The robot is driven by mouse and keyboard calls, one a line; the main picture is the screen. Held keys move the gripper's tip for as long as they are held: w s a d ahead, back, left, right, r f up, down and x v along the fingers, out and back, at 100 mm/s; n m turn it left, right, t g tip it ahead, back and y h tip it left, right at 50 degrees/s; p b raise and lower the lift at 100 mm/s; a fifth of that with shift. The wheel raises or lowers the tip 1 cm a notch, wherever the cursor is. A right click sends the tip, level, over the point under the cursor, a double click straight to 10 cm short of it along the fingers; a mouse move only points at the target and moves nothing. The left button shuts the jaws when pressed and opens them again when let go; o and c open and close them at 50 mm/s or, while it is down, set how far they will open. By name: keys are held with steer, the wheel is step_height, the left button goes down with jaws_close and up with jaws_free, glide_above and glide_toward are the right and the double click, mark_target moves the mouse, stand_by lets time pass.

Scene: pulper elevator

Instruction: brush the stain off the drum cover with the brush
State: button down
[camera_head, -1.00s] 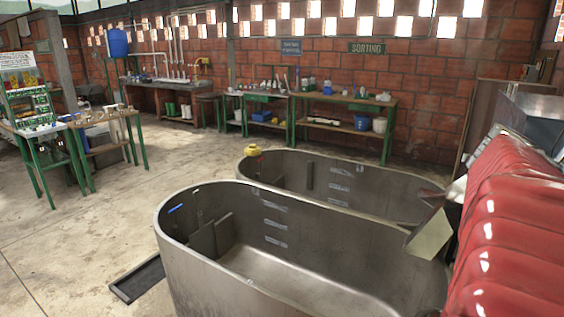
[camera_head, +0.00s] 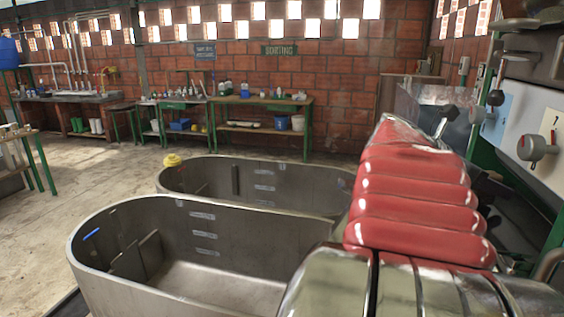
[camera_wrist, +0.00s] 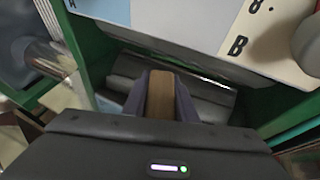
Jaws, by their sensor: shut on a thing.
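In the wrist view my gripper (camera_wrist: 160,86) is shut on a brown, wood-coloured piece (camera_wrist: 160,100), which looks like the handle of the brush. The bristles are hidden. Behind the fingers lies a dark grey, rounded metal surface (camera_wrist: 214,98) inside a green frame. I cannot tell whether it is the drum cover, and I see no clear stain on it. The gripper and the brush cannot be made out in the head view.
A white panel (camera_wrist: 190,18) with letters and a grey knob (camera_wrist: 308,45) is close ahead. The head view shows panels with a knob (camera_head: 537,147) at right, two steel tanks (camera_head: 110,275) (camera_head: 210,172) at centre, and sorting benches (camera_head: 265,101) behind. Floor is free at left.

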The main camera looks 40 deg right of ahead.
mark_target(496, 216)
steer(key=shift+w+d, duration=0.15)
steer(key=shift+d, duration=0.15)
steer(key=shift+s+a+f, duration=0.1)
steer(key=shift+s+a, duration=0.25)
steer(key=shift+a, duration=0.3)
steer(key=shift+s+a+f, duration=0.1)
steer(key=shift+s+a, duration=0.25)
steer(key=shift+a, duration=0.25)
steer(key=shift+s+a, duration=0.35)
steer(key=shift+a, duration=0.2)
steer(key=shift+s+a+f, duration=0.2)
steer(key=shift+s+a, duration=0.15)
steer(key=shift+a, duration=0.3)
steer(key=shift+f, duration=0.1)
